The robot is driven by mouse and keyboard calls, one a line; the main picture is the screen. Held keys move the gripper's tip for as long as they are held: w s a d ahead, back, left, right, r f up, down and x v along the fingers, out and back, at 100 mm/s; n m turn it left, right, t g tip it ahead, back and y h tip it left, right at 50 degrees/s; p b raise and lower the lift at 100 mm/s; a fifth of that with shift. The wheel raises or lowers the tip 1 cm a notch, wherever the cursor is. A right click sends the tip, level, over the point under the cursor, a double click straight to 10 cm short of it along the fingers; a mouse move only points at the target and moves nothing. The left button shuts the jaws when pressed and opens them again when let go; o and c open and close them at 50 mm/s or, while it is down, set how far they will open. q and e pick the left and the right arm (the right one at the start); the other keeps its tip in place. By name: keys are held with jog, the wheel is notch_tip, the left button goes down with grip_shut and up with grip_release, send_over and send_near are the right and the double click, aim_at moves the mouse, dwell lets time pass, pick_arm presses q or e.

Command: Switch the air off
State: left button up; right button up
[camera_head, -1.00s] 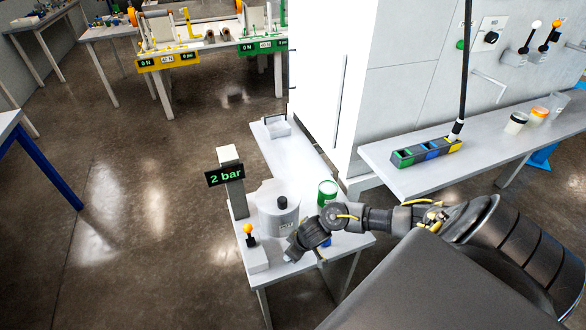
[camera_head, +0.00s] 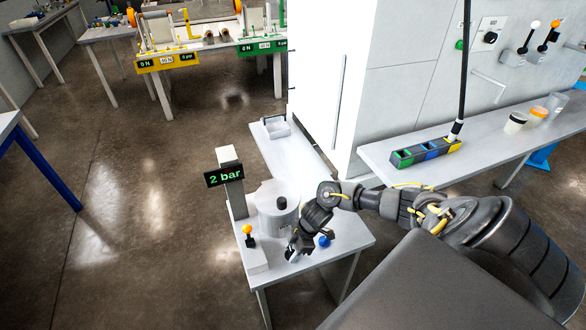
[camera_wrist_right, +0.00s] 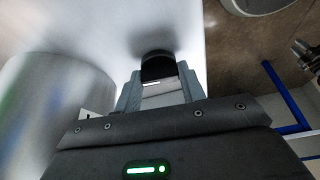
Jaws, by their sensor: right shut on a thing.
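A lever with an orange ball knob (camera_head: 248,229) stands on a small white box (camera_head: 255,262) at the front left of the small table. A post behind it carries a display (camera_head: 225,175) reading "2 bar". A grey round pot (camera_head: 277,213) with a black knob stands in the middle. My right gripper (camera_head: 291,254) is low over the table, right of the lever and apart from it. In the right wrist view my right gripper (camera_wrist_right: 160,88) is shut on a small black-topped thing (camera_wrist_right: 157,66); what it is I cannot tell. My left gripper is not in view.
A blue knob (camera_head: 323,240) sits on the table beside my right arm. A white cabinet (camera_head: 330,100) stands behind. A long bench (camera_head: 480,165) at right holds a colored block (camera_head: 405,158) and several cups.

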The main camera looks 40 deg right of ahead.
jog(key=shift+n+g+b, duration=0.3)
jog(key=shift+n, duration=0.7)
jog(key=o, duration=1)
jog(key=b+v, duration=0.1)
jog(key=v, duration=0.9)
jog(key=shift+d+r, duration=0.3)
jog(key=shift+r, duration=0.05)
